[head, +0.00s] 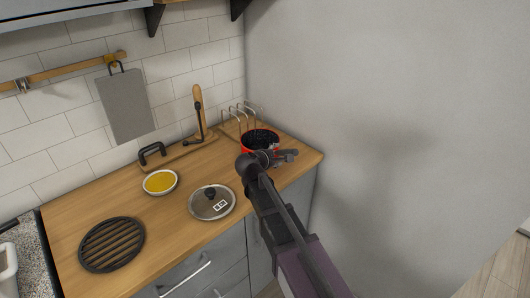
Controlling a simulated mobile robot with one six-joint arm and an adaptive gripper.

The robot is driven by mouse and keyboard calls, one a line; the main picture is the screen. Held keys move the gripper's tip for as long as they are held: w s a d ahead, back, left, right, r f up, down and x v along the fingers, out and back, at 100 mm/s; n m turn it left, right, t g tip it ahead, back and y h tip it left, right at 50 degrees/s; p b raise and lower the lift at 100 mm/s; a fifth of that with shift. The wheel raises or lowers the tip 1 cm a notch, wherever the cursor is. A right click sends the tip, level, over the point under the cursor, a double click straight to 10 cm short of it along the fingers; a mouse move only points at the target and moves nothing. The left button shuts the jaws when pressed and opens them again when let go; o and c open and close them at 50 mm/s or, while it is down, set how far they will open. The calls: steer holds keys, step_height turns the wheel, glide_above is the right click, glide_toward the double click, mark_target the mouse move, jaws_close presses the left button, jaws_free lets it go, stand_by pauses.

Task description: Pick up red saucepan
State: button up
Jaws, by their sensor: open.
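The red saucepan (259,136), with a dark inside, stands upright near the right back corner of the wooden counter, in the head view. My arm reaches up from the bottom right, and my gripper (287,156) is at the saucepan's near right side. It is open, and nothing is seen held in it. My arm and gripper hide the front of the saucepan, and its handle cannot be made out. I cannot tell whether the gripper touches it.
A glass lid (226,207), a bowl of yellow contents (160,182) and a black round trivet (112,245) lie on the counter (75,212). A wire rack (238,118) stands behind the saucepan. A grey wall (400,110) rises at the right. Free counter lies between bowl and saucepan.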

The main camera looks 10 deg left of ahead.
mark_target(280, 153)
steer(key=b+x, duration=0.1)
steer(key=x, duration=0.3)
stand_by(0.5)
steer(key=shift+r, duration=0.1)
jaws_close()
